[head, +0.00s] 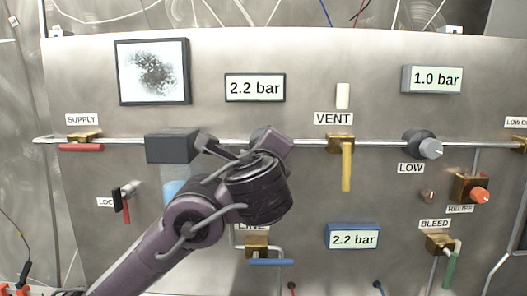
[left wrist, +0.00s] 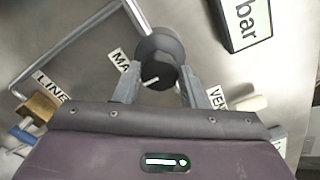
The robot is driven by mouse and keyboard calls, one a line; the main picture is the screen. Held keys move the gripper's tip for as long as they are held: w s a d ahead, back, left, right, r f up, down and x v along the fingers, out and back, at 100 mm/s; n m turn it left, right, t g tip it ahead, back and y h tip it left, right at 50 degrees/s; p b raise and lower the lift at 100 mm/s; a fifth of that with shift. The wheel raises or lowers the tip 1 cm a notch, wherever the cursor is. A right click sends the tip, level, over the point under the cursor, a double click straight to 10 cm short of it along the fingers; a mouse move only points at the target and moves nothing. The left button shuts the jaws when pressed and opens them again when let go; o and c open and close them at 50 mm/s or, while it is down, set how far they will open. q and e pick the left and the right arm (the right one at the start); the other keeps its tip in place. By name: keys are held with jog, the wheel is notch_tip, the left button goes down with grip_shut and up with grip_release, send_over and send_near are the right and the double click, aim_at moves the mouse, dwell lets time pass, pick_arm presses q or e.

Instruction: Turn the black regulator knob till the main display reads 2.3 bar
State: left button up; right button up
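The black regulator knob (left wrist: 157,75) has a white pointer line and sits on a round grey body, by a label partly read as "MA". In the left wrist view my left gripper (left wrist: 160,72) has one finger on each side of the knob, close against it. In the head view my left gripper (head: 245,145) is at the pipe below the main display (head: 255,87), which reads 2.2 bar, and it hides most of the knob. My right gripper is not in view.
The yellow vent handle (head: 346,165) hangs just right of my gripper. The LOW knob (head: 430,148), a 1.0 bar display (head: 433,79) and the orange relief knob (head: 480,195) are further right. The red supply handle (head: 81,147) is at left. A blue display (head: 353,237) below reads 2.2 bar.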

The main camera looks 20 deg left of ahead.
pick_arm(q)
jog(key=o, duration=0.4)
jog(key=shift+o, duration=0.2)
jog(key=b+v, duration=0.1)
jog(key=v, duration=0.7)
jog(key=shift+w, duration=0.1)
